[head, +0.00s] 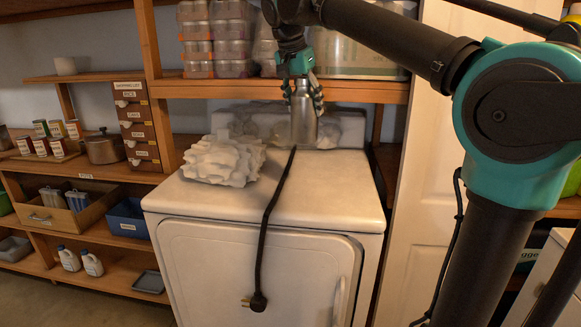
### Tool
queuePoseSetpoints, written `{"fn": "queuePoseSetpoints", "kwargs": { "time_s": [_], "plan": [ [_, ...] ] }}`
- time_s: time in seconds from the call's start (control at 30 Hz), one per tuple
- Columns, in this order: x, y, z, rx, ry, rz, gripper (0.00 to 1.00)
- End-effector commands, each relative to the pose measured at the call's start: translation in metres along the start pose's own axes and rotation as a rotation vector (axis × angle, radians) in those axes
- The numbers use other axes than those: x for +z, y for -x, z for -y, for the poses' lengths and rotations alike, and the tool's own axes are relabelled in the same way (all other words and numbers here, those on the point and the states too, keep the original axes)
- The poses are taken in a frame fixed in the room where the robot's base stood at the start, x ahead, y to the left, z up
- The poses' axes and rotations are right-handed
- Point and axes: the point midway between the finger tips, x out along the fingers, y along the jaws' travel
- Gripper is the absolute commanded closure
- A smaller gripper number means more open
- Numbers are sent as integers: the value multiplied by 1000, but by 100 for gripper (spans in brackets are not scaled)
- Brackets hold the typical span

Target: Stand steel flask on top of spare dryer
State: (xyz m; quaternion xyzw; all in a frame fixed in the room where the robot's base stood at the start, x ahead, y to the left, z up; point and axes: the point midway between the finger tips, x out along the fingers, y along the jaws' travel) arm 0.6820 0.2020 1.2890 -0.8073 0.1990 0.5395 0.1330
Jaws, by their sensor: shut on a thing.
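The steel flask (303,121) is a grey metal cylinder in the head view. It is upright over the back of the white spare dryer (330,189). My gripper (301,92) comes down from above and is shut on the upper part of the flask, its fingers on either side. The flask's base shows near the back of the dryer top; I cannot tell whether it touches the surface. The flask's top is hidden by the gripper.
A crumpled white thing (222,161) lies on the dryer top at left. A black cord (267,225) with a plug hangs over the dryer's front. A shelf with stacked jars (216,50) overhangs the back. The dryer top's right side is clear.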

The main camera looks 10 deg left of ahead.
Motion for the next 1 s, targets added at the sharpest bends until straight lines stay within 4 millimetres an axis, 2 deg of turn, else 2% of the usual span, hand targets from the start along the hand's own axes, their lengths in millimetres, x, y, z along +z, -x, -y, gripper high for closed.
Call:
{"fn": "queuePoseSetpoints", "kwargs": {
  "time_s": [0.2,0.5,0.6,0.87,1.0],
  "plan": [
    [20,-48,0,0,0,0,84],
    [45,-109,0,0,0,0,84],
    [50,-121,0,0,0,0,84],
    [56,-136,0,0,0,0,84],
    [63,-153,0,0,0,0,84]
  ]
}}
